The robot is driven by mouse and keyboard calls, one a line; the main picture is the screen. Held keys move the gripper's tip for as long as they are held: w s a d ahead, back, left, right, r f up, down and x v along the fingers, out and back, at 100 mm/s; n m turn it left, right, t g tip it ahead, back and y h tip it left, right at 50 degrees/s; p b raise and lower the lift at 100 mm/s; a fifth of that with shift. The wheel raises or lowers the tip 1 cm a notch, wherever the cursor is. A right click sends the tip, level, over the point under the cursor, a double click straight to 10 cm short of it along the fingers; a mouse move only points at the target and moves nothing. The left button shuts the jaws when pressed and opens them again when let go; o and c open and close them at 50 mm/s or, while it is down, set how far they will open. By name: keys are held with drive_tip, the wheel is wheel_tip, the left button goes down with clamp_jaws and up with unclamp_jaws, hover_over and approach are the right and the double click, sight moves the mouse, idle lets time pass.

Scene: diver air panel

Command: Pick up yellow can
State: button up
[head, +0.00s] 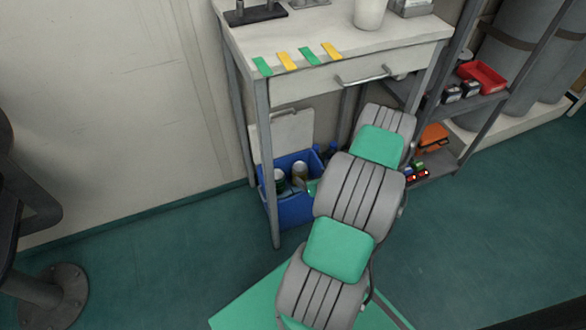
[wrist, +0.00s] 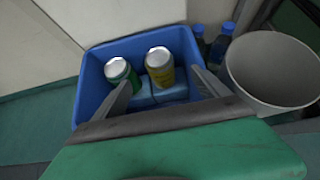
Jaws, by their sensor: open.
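The yellow can (wrist: 160,70) stands upright with its silver top showing, inside a blue cooler box (wrist: 92,82). In the head view the can (head: 300,172) shows in the box (head: 289,210) under the table. A green can (wrist: 119,73) stands to its left. My gripper (wrist: 162,78) is open over the box, one finger on each side in the wrist view. The yellow can appears between the fingers, nearer the right one; contact cannot be told. In the head view my arm hides most of the gripper.
Blue-capped bottles (wrist: 208,42) and a grey bin (wrist: 272,70) stand right of the box. A white lid (head: 285,133) is raised behind it. The table (head: 340,66) and its legs are close above and around my arm. Open floor lies left.

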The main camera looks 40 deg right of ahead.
sight(302, 169)
drive_tip(key=b+x, duration=0.4)
drive_tip(key=x, duration=0.7)
drive_tip(key=shift+w+a+f+b, duration=0.1)
drive_tip(key=shift+w+f+b, duration=0.1)
drive_tip(key=shift+w+b, duration=0.15)
drive_tip(key=shift+w+f, duration=0.15)
drive_tip(key=shift+w, duration=0.25)
drive_tip(key=shift+d, duration=0.2)
clamp_jaws()
